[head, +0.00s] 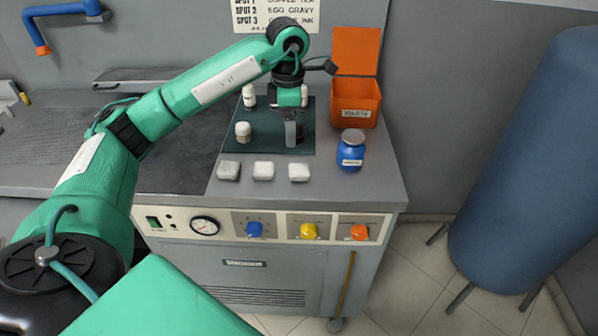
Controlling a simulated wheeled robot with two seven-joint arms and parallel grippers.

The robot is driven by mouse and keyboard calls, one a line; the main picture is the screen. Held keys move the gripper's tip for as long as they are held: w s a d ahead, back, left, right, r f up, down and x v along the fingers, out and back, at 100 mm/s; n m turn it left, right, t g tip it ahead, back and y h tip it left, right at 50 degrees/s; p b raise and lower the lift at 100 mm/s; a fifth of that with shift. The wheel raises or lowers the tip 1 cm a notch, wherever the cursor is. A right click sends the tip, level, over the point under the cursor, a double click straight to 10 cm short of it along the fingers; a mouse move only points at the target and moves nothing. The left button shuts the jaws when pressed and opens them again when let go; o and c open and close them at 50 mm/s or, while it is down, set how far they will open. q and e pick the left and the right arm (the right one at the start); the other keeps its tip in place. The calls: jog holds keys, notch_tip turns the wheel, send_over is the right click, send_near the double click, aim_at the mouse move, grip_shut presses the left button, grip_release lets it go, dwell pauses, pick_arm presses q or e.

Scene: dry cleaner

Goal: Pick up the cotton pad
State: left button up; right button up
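Three small white pads, which look like the cotton pads, lie in a row along the front of the counter top: a left pad (228,170), a middle pad (264,170) and a right pad (299,172). My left gripper (292,140) points down over the dark green mat, behind the right pad and apart from it. Its fingers show edge-on beside a small pale bottle (301,132); whether they touch it or are open or shut is unclear. My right gripper is out of view.
Other small white-capped bottles stand on the mat (268,142), including a front-left bottle (243,132). A blue jar (351,150) stands right of the pads, before an orange lidded waste bin (356,97). A blue padded form (530,170) stands at the right.

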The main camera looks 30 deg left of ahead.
pick_arm(q)
jog(key=p, duration=0.1)
send_over(294, 169)
jog(key=s, duration=0.1)
jog(key=f, duration=0.7)
jog(key=shift+a+f, duration=0.25)
jog(key=shift+f, duration=0.6)
jog(key=f+p, duration=0.1)
jog(key=f, duration=0.1)
jog(key=w+f+p, duration=0.1)
jog(key=f, duration=0.1)
jog(key=shift+d+f, duration=0.2)
jog(key=shift+f, duration=0.25)
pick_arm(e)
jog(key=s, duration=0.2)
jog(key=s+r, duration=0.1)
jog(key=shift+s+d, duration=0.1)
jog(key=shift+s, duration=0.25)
pick_arm(q)
jog(key=c, duration=1)
